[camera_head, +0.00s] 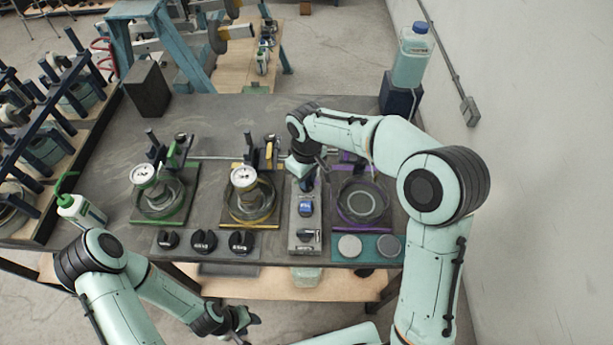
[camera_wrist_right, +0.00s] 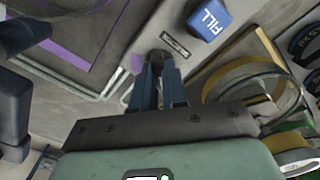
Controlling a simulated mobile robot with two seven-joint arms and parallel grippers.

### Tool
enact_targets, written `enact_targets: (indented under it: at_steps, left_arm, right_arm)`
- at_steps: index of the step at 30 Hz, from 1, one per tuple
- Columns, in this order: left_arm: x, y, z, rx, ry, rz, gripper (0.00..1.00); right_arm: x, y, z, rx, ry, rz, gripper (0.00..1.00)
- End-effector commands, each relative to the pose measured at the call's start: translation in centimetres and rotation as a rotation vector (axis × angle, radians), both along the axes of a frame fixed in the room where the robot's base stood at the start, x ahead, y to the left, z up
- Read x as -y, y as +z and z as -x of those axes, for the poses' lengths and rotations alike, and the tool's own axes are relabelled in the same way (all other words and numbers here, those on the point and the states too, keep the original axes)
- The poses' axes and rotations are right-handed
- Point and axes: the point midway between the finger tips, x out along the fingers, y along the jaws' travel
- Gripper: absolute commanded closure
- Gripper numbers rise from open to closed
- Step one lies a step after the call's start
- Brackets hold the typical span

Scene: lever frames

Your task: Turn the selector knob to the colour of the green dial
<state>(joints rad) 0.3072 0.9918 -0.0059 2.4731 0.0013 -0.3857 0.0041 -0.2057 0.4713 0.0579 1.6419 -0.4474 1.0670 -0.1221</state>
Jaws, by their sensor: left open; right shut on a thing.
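The green dial is a round white gauge (camera_head: 145,176) on a green-framed base at the left of the bench. The selector knob (camera_wrist_right: 157,57) is dark and sits on a grey panel (camera_head: 304,240); a purple mark (camera_wrist_right: 137,63) shows beside it in the right wrist view. My right gripper (camera_wrist_right: 158,80) is shut on this knob. In the head view my right gripper (camera_head: 306,178) reaches down over the panel's far end and hides the knob. My left gripper (camera_head: 242,320) is open and empty, low in front of the bench.
Several black knobs (camera_head: 203,241) line the front. A bottle (camera_head: 82,212) stands left.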

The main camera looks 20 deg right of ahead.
Motion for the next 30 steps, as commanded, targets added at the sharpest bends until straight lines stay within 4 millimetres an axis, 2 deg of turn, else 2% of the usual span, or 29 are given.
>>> enact_targets:
  at_steps: [11, 12, 14, 15, 25, 30]
  left_arm:
    - [0.0, 0.0, 0.0, 0.000, 0.000, 0.000, 0.57]
    - [0.0, 0.0, 0.0, 0.000, 0.000, 0.000, 0.57]
    - [0.0, 0.0, 0.0, 0.000, 0.000, 0.000, 0.57]
    - [0.0, 0.0, 0.0, 0.000, 0.000, 0.000, 0.57]
    - [0.0, 0.1, -0.1, 0.001, 0.000, 0.000, 0.57]
    - [0.0, 0.4, -0.4, 0.004, 0.000, 0.000, 0.57]
  right_arm:
    - [0.0, 0.0, 0.0, 0.000, 0.005, 0.000, 1.00]
    - [0.0, 0.0, 0.0, 0.000, 0.005, 0.000, 0.84]
    - [0.0, 0.0, 0.0, 0.000, 0.005, 0.000, 0.65]
    - [0.0, 0.0, 0.0, 0.000, 0.005, 0.000, 0.62]
    - [0.0, 0.4, 0.0, 0.001, 0.004, 0.000, 0.62]
    - [0.0, 2.8, -0.1, 0.005, 0.004, -0.001, 0.62]
